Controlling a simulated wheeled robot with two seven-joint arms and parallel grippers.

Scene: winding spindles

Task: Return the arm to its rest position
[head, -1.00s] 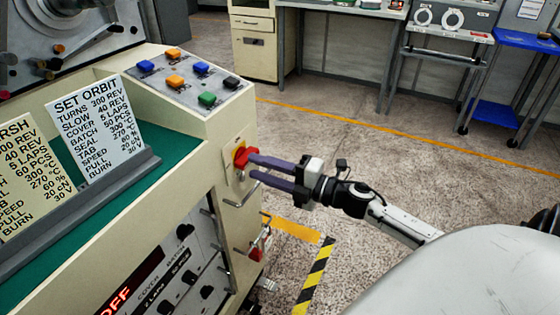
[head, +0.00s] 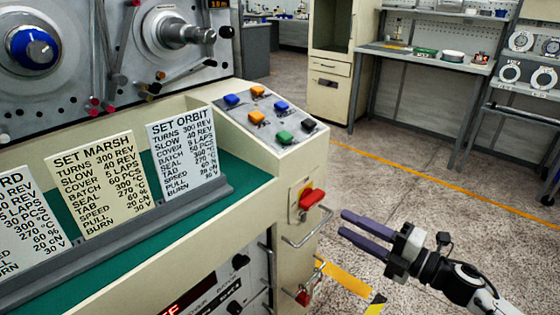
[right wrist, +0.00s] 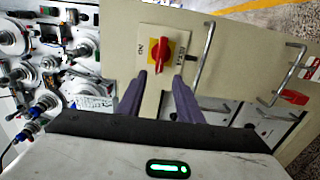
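My right gripper (head: 342,224) is open and empty. Its two purple fingers are spread apart and point left toward the cream machine's end face, clear of it. The red rotary switch (head: 312,198) on its yellow plate is just up and left of the fingertips. In the right wrist view the switch (right wrist: 160,54) lies beyond the gap between the fingertips (right wrist: 158,82), not touched by them. My right forearm reaches in from the lower right. My left gripper is not in view.
A metal handle (head: 308,232) sticks out below the switch. The machine (head: 300,165) carries coloured push buttons and a green-floored tray with setting cards (head: 188,160). A workbench (head: 425,60) stands at the back. The floor right of the machine is open.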

